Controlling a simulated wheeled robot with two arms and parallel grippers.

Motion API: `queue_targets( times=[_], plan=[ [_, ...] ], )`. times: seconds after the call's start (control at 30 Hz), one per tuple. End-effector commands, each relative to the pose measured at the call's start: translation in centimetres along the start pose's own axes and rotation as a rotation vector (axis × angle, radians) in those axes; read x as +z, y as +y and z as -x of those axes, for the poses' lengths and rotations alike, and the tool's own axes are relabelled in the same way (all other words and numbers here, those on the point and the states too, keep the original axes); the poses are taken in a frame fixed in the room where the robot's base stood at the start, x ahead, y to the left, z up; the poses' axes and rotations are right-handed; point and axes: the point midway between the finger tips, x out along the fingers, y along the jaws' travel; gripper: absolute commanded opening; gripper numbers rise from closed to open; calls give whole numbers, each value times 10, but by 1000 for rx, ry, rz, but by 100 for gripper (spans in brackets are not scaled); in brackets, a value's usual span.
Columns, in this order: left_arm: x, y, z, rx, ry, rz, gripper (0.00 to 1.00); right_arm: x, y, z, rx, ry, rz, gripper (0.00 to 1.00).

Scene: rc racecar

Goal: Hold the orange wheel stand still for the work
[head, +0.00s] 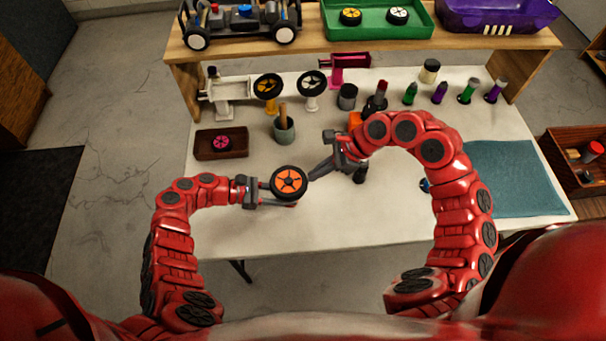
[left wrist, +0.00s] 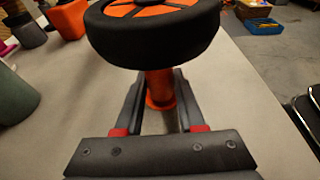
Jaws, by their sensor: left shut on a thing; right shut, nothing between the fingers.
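A black wheel with an orange hub (head: 289,182) sits on top of the orange wheel stand, near the middle front of the white table. The stand's orange post (left wrist: 160,86) shows in the left wrist view, upright under the wheel, its foot on the table. My left gripper (head: 268,190) comes from the left, shut on the post below the wheel. Its fingers lie on both sides of the post. My right gripper (head: 313,176) is shut and empty, its tips close to the wheel's right edge. I cannot tell whether they touch it.
Behind stand a grey cup with a tool (head: 284,130), a brown tray with a pink wheel (head: 221,153) and yellow and white wheel stands. Several small bottles stand at the back right. A teal mat (head: 510,180) lies right. The table's front left is clear.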

Motion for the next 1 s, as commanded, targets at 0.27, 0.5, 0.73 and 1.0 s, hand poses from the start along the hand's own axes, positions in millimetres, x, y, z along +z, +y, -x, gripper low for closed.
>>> queue_targets(
  times=[0.27, 0.5, 0.73, 1.0],
  plan=[
    [0, 0, 0, 0, 0, 0, 0, -8, 0, 12, 0, -1, 0, 0],
    [0, 0, 0, 0, 0, 0, 0, -8, -1, 20, -4, -1, -2, 0],
    [0, 0, 0, 0, 0, 0, 0, -8, -2, 64, -7, -1, -2, 0],
    [0, 0, 0, 0, 0, 0, 0, -8, -2, 115, -5, -2, -1, 0]
  ],
)
